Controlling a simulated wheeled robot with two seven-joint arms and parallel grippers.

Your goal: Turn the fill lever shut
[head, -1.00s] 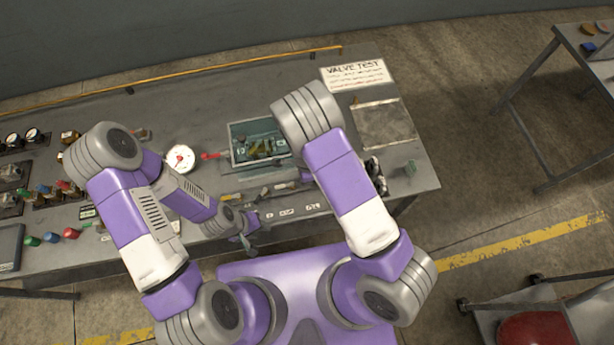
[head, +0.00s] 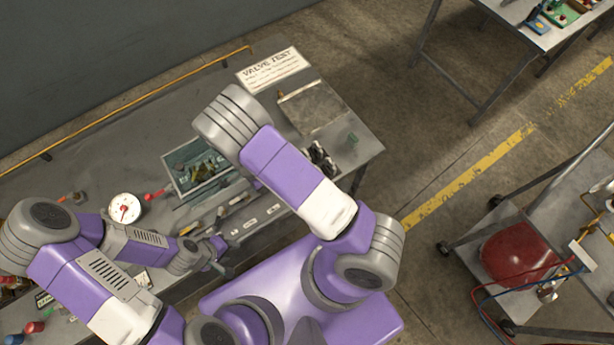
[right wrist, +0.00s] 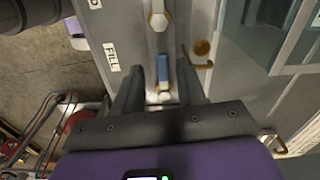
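In the right wrist view, a blue lever handle (right wrist: 163,72) sits on a grey panel beside a white label reading FILL (right wrist: 111,57). My right gripper (right wrist: 160,88) has its two dark fingers apart, one on each side of the blue handle. I cannot tell whether either finger touches it. In the head view the right gripper is hidden behind my own right arm. My left gripper (head: 222,259) hangs near the front edge of the bench, apart from the lever. It is too small there to tell if it is open or shut.
The bench (head: 100,145) carries a dial gauge (head: 124,208), an open tray of parts (head: 185,160) and a VALVE TEST sign (head: 268,69). A bronze hook-shaped part (right wrist: 202,55) is right of the handle. A cart with a red tank (head: 517,254) stands at the right.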

